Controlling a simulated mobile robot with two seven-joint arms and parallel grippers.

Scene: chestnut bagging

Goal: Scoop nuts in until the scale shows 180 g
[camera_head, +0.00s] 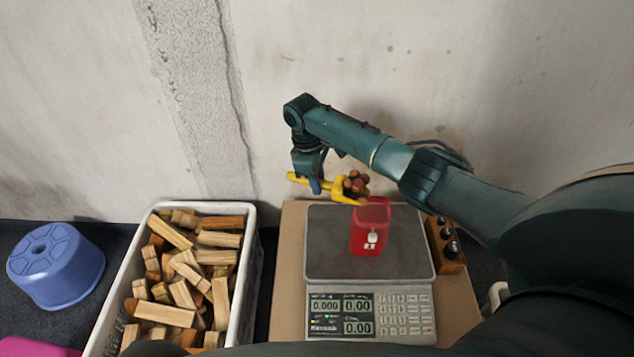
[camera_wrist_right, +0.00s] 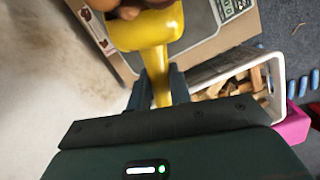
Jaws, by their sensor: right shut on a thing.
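My right gripper (camera_head: 314,186) is shut on the handle of a yellow scoop (camera_head: 343,190). The scoop holds several brown chestnuts (camera_head: 356,182) and is above the back edge of the scale, just behind and left of a red bag (camera_head: 370,230). The red bag stands open on the dark plate of the scale (camera_head: 322,260). The scale's display seems to read 0.000 and 0.00. In the right wrist view the yellow scoop (camera_wrist_right: 150,30) extends from between the fingers, with chestnuts at the top edge. My left gripper is out of view.
A white crate (camera_head: 111,300) full of wood blocks stands left of the scale. A blue stool (camera_head: 55,265) is at the far left, with a pink object (camera_head: 35,347) below it. A wooden block with metal weights (camera_head: 447,246) sits right of the scale. A concrete wall is behind.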

